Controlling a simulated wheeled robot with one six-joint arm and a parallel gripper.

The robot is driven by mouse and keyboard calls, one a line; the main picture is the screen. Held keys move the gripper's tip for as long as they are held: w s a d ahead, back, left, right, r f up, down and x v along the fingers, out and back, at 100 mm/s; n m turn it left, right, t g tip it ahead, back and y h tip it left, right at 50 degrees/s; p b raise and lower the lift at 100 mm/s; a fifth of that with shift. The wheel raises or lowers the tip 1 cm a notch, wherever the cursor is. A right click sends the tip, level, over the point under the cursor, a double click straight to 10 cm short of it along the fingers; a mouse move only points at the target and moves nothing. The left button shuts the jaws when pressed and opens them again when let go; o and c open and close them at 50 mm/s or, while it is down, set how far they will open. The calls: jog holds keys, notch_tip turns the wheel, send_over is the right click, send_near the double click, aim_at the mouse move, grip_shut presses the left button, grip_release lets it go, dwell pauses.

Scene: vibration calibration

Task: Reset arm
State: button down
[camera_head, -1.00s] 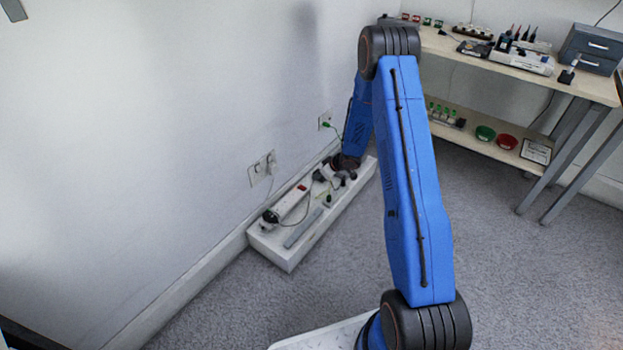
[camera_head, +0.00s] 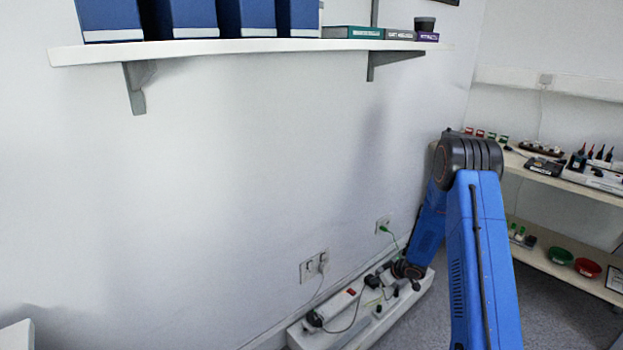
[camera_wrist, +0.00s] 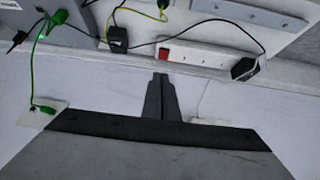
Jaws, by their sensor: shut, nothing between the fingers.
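My blue arm (camera_head: 482,260) reaches down toward a low white bench against the wall in the head view. My gripper (camera_wrist: 160,80) shows in the wrist view as two grey fingers shut together with nothing between them. It points toward a white power strip (camera_wrist: 206,57) with a red switch, and the fingertips appear short of it. In the head view, the end of my arm is low over the bench's far end, and the fingers cannot be made out there.
The low bench (camera_head: 298,338) carries the power strip (camera_head: 338,306), cables and a black adapter (camera_wrist: 117,40). A green plug (camera_wrist: 42,108) sits in a wall socket. A wall shelf (camera_head: 250,47) with blue binders (camera_head: 193,16) hangs above. A two-level workbench (camera_head: 570,183) stands at right.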

notch_tip(320, 180, up, 11)
jog(key=d+m+h, duration=0.1)
jog(key=d+h, duration=0.1)
jog(key=s+d+r+m+h, duration=0.15)
jog(key=s+r, duration=0.45)
jog(key=r, duration=0.6)
jog(key=s+d+r+m+h, duration=0.1)
jog(key=s+r+m+h, duration=0.15)
jog(key=s+r, duration=0.65)
jog(key=s+a+r, duration=0.3)
jog(key=s+r, duration=0.1)
jog(key=s, duration=0.8)
jog(key=s+a+r+m+g+y, duration=0.1)
jog(key=s+a+r, duration=0.2)
jog(key=s, duration=0.9)
jog(key=s+a+r+m, duration=0.1)
jog(key=s+a+r, duration=0.2)
jog(key=s, duration=0.9)
jog(key=shift+s+a+r+g+y, duration=0.3)
jog(key=shift+s+r+y, duration=0.1)
jog(key=shift+r, duration=0.5)
